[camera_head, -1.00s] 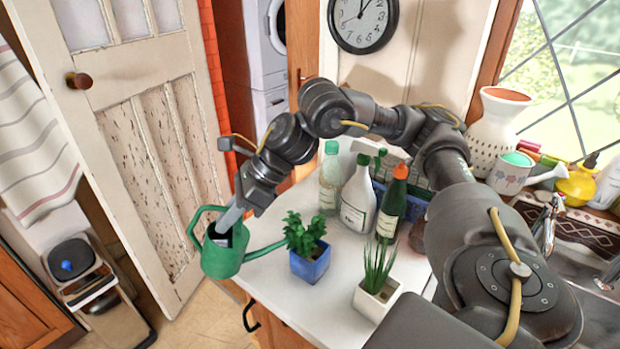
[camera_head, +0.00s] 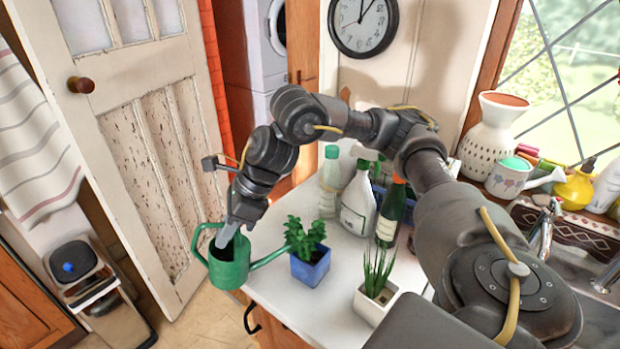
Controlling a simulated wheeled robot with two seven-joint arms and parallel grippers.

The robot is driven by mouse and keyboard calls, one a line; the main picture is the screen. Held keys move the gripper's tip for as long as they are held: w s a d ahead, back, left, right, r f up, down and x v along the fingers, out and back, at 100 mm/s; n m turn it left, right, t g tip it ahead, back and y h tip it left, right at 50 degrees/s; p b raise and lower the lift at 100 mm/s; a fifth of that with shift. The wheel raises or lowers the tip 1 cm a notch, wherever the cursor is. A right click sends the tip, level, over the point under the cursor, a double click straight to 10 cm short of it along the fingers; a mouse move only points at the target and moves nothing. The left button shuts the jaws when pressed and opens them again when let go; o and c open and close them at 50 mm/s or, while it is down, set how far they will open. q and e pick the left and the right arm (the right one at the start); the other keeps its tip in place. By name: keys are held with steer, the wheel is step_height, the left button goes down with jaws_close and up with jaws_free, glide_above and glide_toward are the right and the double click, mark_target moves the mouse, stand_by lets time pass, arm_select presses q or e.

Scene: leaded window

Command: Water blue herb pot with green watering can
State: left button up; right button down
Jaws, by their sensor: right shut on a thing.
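The green watering can (camera_head: 231,273) is held in my right gripper (camera_head: 228,238), off the left edge of the counter. The gripper is shut on the can at its top; its fingertips are partly hidden by the can. The can's handle is on the left and its spout points right, its tip close to the blue herb pot's plant. The blue herb pot (camera_head: 310,268) stands upright on the counter with a bushy green herb (camera_head: 305,236) in it. No water shows. My left gripper is not in view.
A white pot (camera_head: 373,303) with a spiky plant stands right of the blue pot. Several bottles (camera_head: 357,205) stand behind them, under my right arm. The white counter (camera_head: 290,300) ends at its left edge. A sink and tap (camera_head: 546,228) are at the right.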

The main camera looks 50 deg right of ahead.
mark_target(218, 224)
steer(key=shift+r, duration=0.1)
steer(key=shift+r+p, duration=1.95)
steer(key=shift+r, duration=1.05)
steer(key=shift+f, duration=0.1)
steer(key=shift+a+f+g+h+p, duration=0.2)
steer(key=shift+f+g+h+p, duration=0.1)
steer(key=shift+f+h+p, duration=0.25)
steer(key=shift+w+a+f+g+h, duration=0.1)
steer(key=shift+f+g+h, duration=0.1)
steer(key=shift+f, duration=0.3)
steer(key=shift+w+a+f+g+h, duration=0.1)
steer(key=shift+f+h, duration=0.05)
steer(key=shift+f, duration=0.35)
steer(key=shift+d, duration=0.1)
